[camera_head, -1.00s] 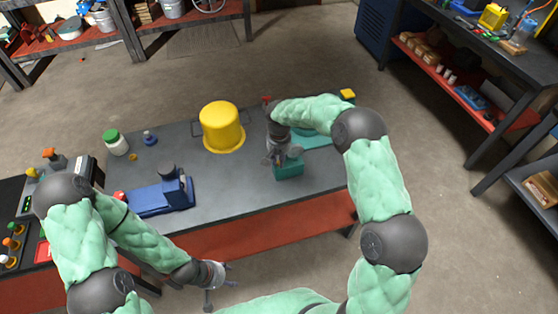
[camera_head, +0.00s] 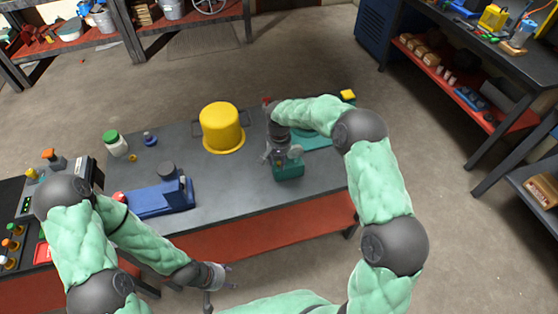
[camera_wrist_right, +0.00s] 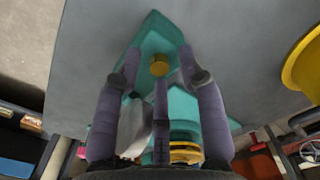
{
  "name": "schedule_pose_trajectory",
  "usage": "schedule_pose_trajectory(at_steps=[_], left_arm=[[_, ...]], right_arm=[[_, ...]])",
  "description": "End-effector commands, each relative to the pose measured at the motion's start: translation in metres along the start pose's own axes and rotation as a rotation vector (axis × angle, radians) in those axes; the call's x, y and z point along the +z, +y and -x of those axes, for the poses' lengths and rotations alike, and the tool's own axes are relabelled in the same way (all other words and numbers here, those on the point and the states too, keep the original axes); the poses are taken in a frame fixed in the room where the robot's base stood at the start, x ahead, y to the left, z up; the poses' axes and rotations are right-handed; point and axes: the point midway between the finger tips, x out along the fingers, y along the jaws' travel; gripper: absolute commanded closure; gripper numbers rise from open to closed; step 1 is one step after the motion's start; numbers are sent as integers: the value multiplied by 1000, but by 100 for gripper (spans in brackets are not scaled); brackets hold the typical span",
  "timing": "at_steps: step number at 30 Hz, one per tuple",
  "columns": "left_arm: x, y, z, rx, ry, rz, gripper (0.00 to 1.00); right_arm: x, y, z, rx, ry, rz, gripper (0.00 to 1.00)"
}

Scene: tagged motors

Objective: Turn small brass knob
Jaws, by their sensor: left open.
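A small round brass knob (camera_wrist_right: 159,66) sits on a teal motor unit (camera_wrist_right: 157,32) in the right wrist view. My right gripper (camera_wrist_right: 160,57) is open, its spread fingertips on either side of the knob; contact cannot be told. In the head view my right gripper (camera_head: 281,157) is over the teal unit (camera_head: 289,173), and the knob cannot be made out there. My left gripper (camera_head: 225,278) is open and empty, in front of the table's near edge.
A yellow cylinder (camera_head: 221,125) stands on the grey table (camera_head: 225,178), left of my right gripper. A blue device (camera_head: 150,201), a green-lidded jar (camera_head: 116,143) and a small blue knob-like piece (camera_head: 150,139) are further left. A larger yellow disc (camera_wrist_right: 186,152) shows beneath the right gripper.

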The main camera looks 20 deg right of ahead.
Motion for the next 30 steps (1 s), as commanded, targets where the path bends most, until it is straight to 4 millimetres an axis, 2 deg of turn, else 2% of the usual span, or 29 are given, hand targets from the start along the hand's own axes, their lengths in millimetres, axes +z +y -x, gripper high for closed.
schedule_pose_trajectory(at_steps=[11, 17, 24, 30], left_arm=[[0, 0, 0, 0, 0, 0, 46], [0, 0, 0, 0, 0, 0, 46], [0, 0, 0, 0, 0, 0, 46], [0, 0, 0, 0, 0, 0, 46]], right_arm=[[0, 0, 5, 0, 0, 1, 58], [0, -1, 36, -1, 2, 1, 58], [0, -1, 83, -1, 2, 1, 58], [0, 0, 109, 0, -1, 1, 58]])
